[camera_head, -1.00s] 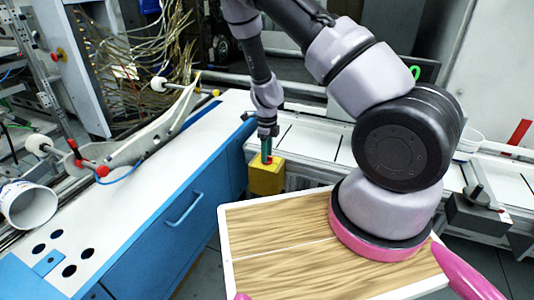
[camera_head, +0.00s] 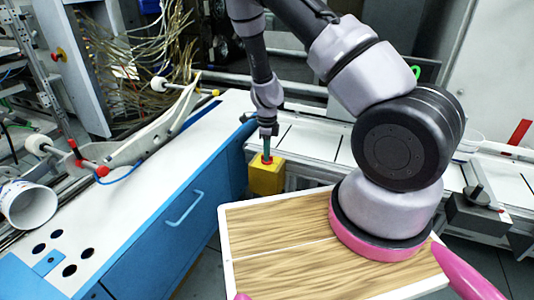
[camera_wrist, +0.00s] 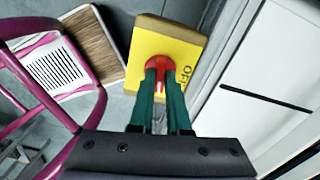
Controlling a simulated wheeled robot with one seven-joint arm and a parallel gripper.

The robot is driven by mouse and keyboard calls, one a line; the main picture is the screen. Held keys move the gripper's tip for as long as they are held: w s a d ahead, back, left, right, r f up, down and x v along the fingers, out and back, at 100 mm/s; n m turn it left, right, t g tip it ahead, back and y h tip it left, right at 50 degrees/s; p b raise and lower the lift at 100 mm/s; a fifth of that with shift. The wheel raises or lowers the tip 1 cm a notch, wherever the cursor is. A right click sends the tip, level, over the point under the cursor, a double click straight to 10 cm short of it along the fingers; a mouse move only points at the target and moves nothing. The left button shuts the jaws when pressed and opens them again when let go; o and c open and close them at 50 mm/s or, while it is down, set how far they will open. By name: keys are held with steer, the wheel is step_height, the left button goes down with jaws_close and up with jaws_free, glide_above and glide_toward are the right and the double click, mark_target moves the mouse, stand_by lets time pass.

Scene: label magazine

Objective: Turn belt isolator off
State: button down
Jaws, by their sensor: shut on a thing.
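The belt isolator is a yellow box (camera_head: 266,180) with a red knob (camera_head: 267,159) on its top face, standing between the blue cabinet and the conveyor. In the wrist view the yellow face (camera_wrist: 190,50) carries part of a dark "OFF" label to the right of the red knob (camera_wrist: 158,64). My gripper (camera_head: 267,154) comes down from above. Its green fingers (camera_wrist: 160,72) are shut on the red knob and partly hide it. The knob's pointer direction is hard to tell.
A white-topped blue cabinet (camera_head: 185,205) stands left of the isolator. A conveyor (camera_head: 315,143) runs behind and to the right. A wood-topped board (camera_head: 275,245), under my arm, lies in front. A white cup (camera_head: 30,205) lies on its side at far left.

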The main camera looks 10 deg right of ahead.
steer(key=n, duration=0.4)
steer(key=shift+n, duration=0.3)
steer(key=n, duration=0.3)
steer(key=shift+n, duration=0.4)
steer(key=n, duration=0.3)
steer(key=shift+n, duration=2.1)
steer(key=c, duration=0.9)
jaws_free()
